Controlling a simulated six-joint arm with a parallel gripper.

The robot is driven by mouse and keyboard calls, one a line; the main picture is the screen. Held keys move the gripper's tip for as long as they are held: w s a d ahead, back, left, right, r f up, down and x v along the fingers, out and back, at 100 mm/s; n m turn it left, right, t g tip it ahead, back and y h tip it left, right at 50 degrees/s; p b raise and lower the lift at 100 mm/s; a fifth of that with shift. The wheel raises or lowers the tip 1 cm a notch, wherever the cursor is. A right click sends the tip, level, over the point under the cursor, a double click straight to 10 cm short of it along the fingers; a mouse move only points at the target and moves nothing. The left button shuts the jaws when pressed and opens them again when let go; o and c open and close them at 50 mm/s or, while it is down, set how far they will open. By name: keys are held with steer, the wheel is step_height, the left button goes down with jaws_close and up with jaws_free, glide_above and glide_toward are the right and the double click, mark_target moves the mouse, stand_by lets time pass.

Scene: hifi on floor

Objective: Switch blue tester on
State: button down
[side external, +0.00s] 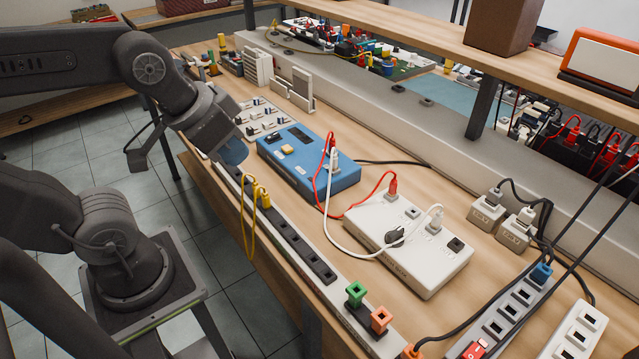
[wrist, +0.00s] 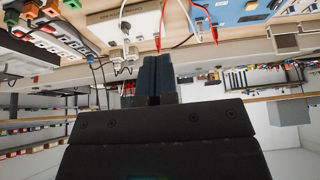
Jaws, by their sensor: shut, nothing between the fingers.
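The blue tester (side external: 308,170) is a flat blue box on the wooden bench, with a small yellow part (side external: 287,149), dark and pale fittings on top, and red and white leads plugged in near its right end. Which fitting is its switch, and how it is set, I cannot tell. The tester also shows at the upper right of the wrist view (wrist: 252,12), where the picture looks upside down. My gripper (side external: 233,152) is left of the tester, apart from it, its tip partly lost against the bench. In the wrist view its dark fingers (wrist: 156,72) are together and empty.
A white box (side external: 408,245) stands right of the tester, joined by red and white leads (side external: 330,205). A long socket strip (side external: 300,250) with yellow leads (side external: 250,205) runs along the front edge. A shelf (side external: 420,35) overhangs the back.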

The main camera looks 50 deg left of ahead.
steer(key=w+a+r+g, duration=0.1)
steer(key=w+a+r, duration=0.3)
steer(key=w, duration=0.5)
steer(key=g, duration=0.3)
glide_above(278, 134)
steer(key=s, duration=0.2)
step_height(278, 134, down, 11)
steer(key=shift+s+a+f, duration=0.15)
steer(key=shift+s, duration=0.05)
steer(key=shift+f, duration=0.1)
steer(key=f, duration=0.4)
steer(key=w+f, duration=0.1)
steer(key=f, duration=0.4)
steer(key=w+f, duration=0.1)
steer(key=f, duration=0.3)
steer(key=shift+w+f, duration=0.2)
steer(key=shift+f, duration=0.05)
steer(key=shift+f, duration=0.1)
